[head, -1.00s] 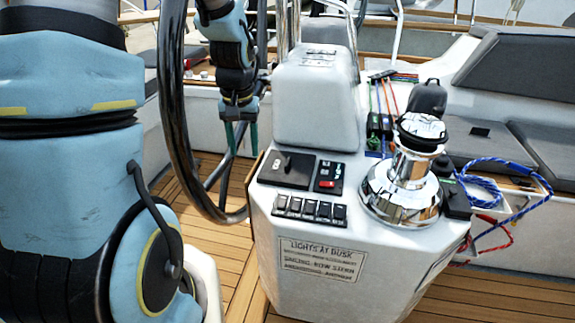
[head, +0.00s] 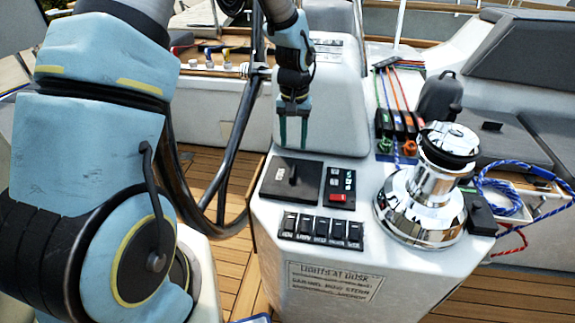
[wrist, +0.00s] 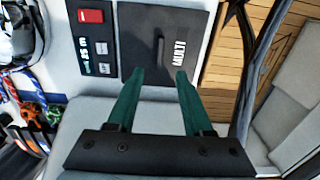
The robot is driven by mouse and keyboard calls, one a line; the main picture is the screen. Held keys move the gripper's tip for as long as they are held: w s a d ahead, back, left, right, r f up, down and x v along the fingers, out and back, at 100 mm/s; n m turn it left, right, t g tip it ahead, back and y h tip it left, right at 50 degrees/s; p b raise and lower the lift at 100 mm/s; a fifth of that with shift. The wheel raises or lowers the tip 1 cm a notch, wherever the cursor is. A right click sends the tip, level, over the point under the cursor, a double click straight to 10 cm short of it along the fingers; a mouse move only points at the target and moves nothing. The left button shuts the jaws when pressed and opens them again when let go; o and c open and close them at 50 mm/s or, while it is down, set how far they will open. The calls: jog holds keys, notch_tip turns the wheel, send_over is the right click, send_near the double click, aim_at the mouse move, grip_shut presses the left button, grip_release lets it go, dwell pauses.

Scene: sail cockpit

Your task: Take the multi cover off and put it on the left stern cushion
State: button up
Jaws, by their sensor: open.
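The multi cover (head: 291,181) is a black square plate with a small raised handle, lying flat on top of the white console. In the wrist view the cover (wrist: 187,40) shows the word MULTI and its upright handle. My gripper (head: 293,143) points down above and behind the cover, in front of the white pod. In the wrist view my gripper (wrist: 159,75) has its two green fingers apart with nothing between them. The fingertips appear near the cover's edge, and the handle lies ahead of them. Grey cushions (head: 495,138) lie at the right; I cannot tell which is the left stern one.
A red-switch panel (head: 340,186) and a row of black switches (head: 320,230) adjoin the cover. A chrome winch (head: 425,195) stands to the right, with coloured ropes and clutches (head: 397,125) behind it. The black wheel rim (head: 215,185) curves close on the left.

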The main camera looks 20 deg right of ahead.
jog(key=p, duration=0.1)
send_over(293, 170)
notch_tip(293, 170, down, 6)
jog(key=shift+w+r, duration=0.1)
jog(key=shift+r, duration=0.15)
jog(key=shift+s+f+p, duration=0.2)
jog(key=shift+f+p, duration=1.2)
jog(key=shift+f, duration=1.3)
jog(key=shift+c, duration=0.2)
grip_shut()
